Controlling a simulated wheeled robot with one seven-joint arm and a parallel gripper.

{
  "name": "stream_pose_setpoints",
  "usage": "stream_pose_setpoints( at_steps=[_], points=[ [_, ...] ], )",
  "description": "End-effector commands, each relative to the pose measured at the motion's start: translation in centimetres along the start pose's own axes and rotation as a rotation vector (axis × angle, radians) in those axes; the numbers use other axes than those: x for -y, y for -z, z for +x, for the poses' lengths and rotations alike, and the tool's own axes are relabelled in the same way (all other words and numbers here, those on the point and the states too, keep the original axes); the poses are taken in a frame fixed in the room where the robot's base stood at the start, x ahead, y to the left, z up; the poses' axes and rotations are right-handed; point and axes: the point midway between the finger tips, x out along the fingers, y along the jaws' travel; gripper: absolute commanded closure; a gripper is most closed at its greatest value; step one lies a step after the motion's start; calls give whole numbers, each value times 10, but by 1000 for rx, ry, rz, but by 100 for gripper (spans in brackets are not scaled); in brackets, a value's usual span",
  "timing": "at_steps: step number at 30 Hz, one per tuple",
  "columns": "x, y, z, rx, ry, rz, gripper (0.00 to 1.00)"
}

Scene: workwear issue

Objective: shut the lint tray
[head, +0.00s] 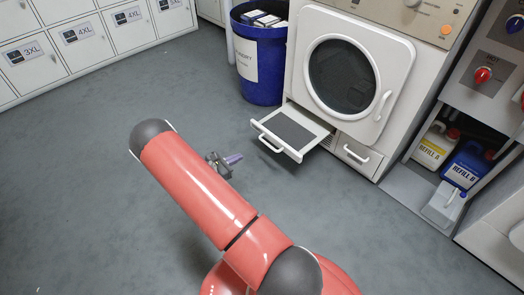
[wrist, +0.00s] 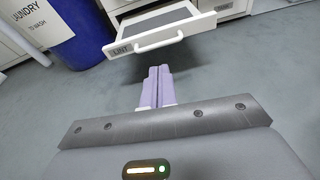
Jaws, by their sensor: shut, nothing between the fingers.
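The lint tray (head: 291,132) is a white drawer with a dark grey mesh floor and a white bar handle on its front. It is pulled out from the lower left of the white dryer (head: 297,60). In the wrist view the lint tray (wrist: 162,42) stands ahead, with a "LINT" label at the left of its front. My gripper (head: 235,159) is shut and empty, with its pale purple fingers together. It is in front of the tray, to its lower left in the head view, apart from it. In the wrist view my gripper (wrist: 160,72) points towards the tray front, below the handle.
A blue laundry bin (head: 262,65) stands left of the dryer, close to the tray. A closed drawer (head: 356,154) with a handle is right of the tray. Refill bottles (head: 434,146) stand on a shelf at the right. Lockers (head: 80,40) line the back left. The grey floor between is clear.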

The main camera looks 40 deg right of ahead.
Motion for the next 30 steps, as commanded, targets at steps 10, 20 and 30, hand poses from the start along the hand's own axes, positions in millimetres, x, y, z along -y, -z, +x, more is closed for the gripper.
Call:
stream_pose_setpoints(
  at_steps=[10, 20, 30],
  points=[
    [0, 21, 31, 29, -36, -61, 100],
    [-2, 20, 101, 26, -35, -59, 100],
    [-4, 18, 144, 26, -37, -59, 100]
  ],
)
